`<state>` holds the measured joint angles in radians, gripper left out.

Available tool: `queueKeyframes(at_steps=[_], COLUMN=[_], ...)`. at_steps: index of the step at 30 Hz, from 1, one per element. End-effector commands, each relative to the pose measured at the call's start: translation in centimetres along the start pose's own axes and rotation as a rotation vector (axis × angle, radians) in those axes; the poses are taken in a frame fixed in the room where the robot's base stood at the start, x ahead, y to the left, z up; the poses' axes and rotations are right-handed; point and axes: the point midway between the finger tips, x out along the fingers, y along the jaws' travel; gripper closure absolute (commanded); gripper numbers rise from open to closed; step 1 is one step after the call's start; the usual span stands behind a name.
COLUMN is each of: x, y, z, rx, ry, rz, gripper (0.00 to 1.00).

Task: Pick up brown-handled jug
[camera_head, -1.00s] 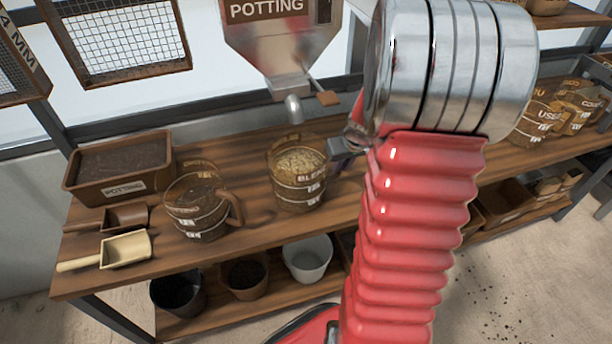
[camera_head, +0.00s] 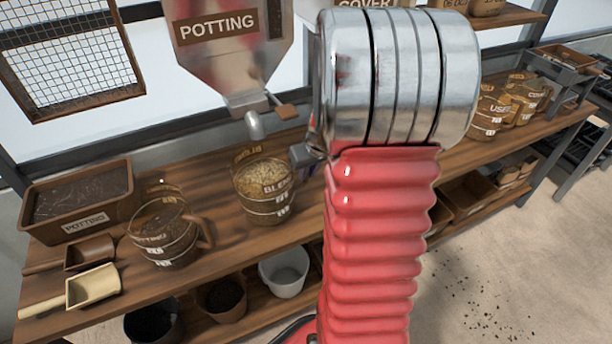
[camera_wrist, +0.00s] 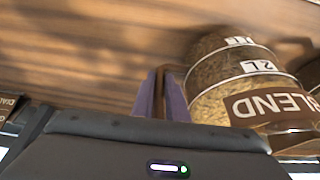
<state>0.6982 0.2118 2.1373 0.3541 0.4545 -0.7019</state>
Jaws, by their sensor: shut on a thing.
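The jug marked BLEND (camera_head: 264,192) is see-through and filled with a pale tan mix. It stands upright at the bench, just left of my arm in the head view. In the wrist view this jug (camera_wrist: 245,75) is at the upper right. My gripper (camera_wrist: 162,95) has its purple fingers closed on a narrow brown strip beside the jug, which looks like its handle. In the head view my gripper (camera_head: 308,155) is mostly hidden behind my wrist. I cannot tell whether the jug's base touches the bench.
A second jug (camera_head: 165,234) with dark soil and a brown handle stands left on the bench (camera_head: 150,290). A potting hopper (camera_head: 235,60) hangs above, its spout (camera_head: 254,127) close over the BLEND jug. Scoops and a soil box (camera_head: 75,226) are farther left.

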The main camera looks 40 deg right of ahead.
Motion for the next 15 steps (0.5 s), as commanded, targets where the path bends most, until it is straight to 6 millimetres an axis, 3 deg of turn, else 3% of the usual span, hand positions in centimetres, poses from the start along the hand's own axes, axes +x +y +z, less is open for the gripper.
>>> queueKeyframes(at_steps=[5, 15], x=[-2.1, -3.8], y=[0.1, 0.1], z=[-1.0, 3.8], rx=[0.0, 0.004], ry=[0.007, 0.004], rz=[0.003, 0.002], gripper=[1.0, 1.0])
